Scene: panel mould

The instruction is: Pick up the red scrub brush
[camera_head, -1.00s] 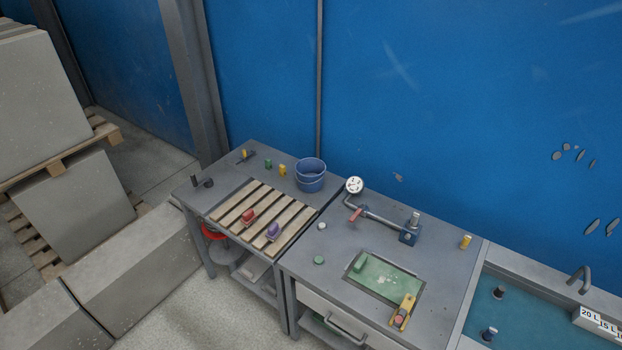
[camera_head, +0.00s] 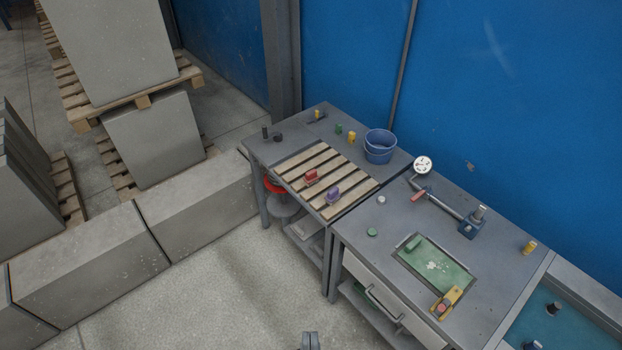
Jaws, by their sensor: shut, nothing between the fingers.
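The red scrub brush (camera_head: 311,177) lies on the wooden slatted rack (camera_head: 297,159) on the left-hand grey bench. A similar purple brush (camera_head: 333,195) lies on the slats just to its right and nearer. My gripper (camera_head: 310,340) shows only as a small grey tip at the bottom edge. It is shut and empty, over the floor in the picture and well apart from the brush. The rest of it is out of frame.
A blue bucket (camera_head: 380,147) and small yellow and green items stand behind the slats. A gauge with pipework (camera_head: 440,200) and a green tray (camera_head: 437,262) are on the right-hand bench. Concrete blocks (camera_head: 90,263) line the left. The floor (camera_head: 215,285) before the benches is clear.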

